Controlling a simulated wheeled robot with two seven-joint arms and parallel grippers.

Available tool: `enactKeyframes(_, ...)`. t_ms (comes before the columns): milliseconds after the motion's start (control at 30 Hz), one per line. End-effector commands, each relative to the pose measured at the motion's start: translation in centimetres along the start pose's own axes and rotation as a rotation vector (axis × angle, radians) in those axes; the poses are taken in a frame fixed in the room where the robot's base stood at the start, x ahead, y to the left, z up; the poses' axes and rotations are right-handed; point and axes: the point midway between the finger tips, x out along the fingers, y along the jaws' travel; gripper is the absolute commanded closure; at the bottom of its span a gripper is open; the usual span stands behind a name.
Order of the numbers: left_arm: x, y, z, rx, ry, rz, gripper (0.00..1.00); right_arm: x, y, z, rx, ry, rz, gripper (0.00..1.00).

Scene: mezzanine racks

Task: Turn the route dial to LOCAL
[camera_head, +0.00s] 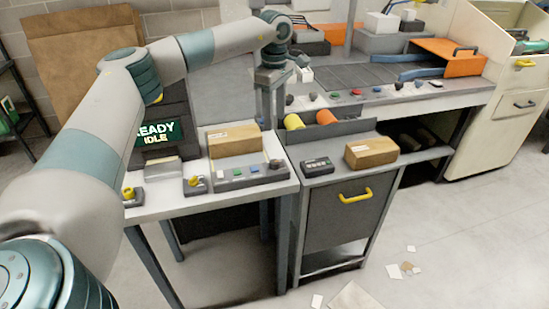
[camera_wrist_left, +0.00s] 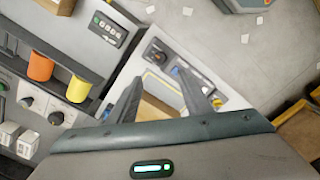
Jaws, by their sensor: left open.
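No label reading route or LOCAL can be made out, so I cannot tell which knob is the route dial. A dark knob (camera_head: 275,163) sits at the right end of the grey button panel on the near table; it also shows in the left wrist view (camera_wrist_left: 156,54). Several more knobs line the conveyor's front edge, among them a dark one (camera_head: 289,99). My right gripper is out of view.
A screen (camera_head: 157,132) reads READY IDLE. A cardboard box (camera_head: 232,139) sits behind the panel buttons. Orange and yellow cylinders (camera_head: 294,121) and another box (camera_head: 371,152) are on the dark cabinet's side. Paper scraps lie on the floor (camera_head: 440,220), otherwise clear.

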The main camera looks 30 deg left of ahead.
Motion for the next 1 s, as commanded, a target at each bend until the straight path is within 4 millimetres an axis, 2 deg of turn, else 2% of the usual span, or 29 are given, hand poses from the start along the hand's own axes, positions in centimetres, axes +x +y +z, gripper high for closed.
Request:
enactKeyframes(233,3.2,-0.1,0.0,-0.001,0.001,-0.003,0.55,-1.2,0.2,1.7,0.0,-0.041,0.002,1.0)
enactKeyframes(800,13.3,-0.1,0.0,-0.001,0.001,-0.003,0.55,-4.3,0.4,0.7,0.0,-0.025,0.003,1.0)
enactKeyframes(1000,15.4,0.0,0.0,-0.002,0.0,0.0,0.55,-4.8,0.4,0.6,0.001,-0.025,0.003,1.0)
